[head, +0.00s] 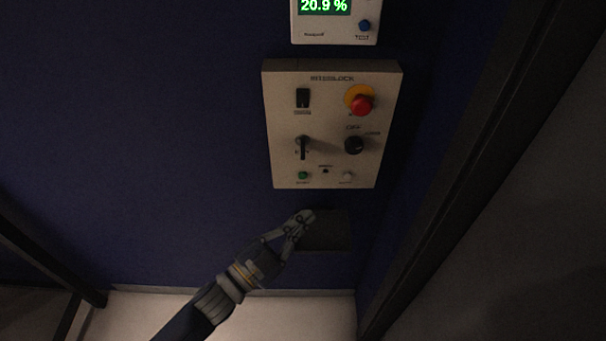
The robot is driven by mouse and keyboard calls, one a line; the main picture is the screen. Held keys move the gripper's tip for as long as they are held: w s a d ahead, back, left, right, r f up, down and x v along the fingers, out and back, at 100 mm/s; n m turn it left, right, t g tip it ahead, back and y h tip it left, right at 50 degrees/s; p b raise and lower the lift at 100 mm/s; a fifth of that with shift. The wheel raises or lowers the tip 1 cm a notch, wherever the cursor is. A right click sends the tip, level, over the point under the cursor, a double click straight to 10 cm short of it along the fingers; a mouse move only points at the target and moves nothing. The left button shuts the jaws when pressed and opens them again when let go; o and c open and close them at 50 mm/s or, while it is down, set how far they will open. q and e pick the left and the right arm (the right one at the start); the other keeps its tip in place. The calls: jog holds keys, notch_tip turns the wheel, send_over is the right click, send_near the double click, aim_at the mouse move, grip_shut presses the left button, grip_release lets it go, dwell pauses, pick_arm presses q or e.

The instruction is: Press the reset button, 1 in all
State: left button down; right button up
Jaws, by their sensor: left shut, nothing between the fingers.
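A beige interlock panel (325,122) is mounted on the dark blue wall. Along its bottom edge are a green button (303,175), a small dark element (325,171) and a pale button (347,176). Their labels are too small to read, so I cannot tell which is the reset button. My left gripper (306,216) is shut and empty. In the picture its fingertips are just below the panel's lower edge, under the green button, and appear apart from the panel. My right gripper is not in view.
Higher on the panel are a black rocker switch (303,98), a red mushroom button (361,105), a black lever (303,147) and a black knob (354,145). A meter (335,22) reading 20.9 % hangs above. A dark rectangular patch (330,232) lies behind my fingertips.

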aim_at(303, 175)
pick_arm(q)
jog(key=w+b, duration=0.2)
jog(key=w, duration=0.6)
jog(key=shift+w+b, duration=0.3)
jog(key=shift+w, duration=0.1)
dwell(0.6)
jog(key=shift+w, duration=0.1)
dwell(0.7)
jog(key=shift+w, duration=0.35)
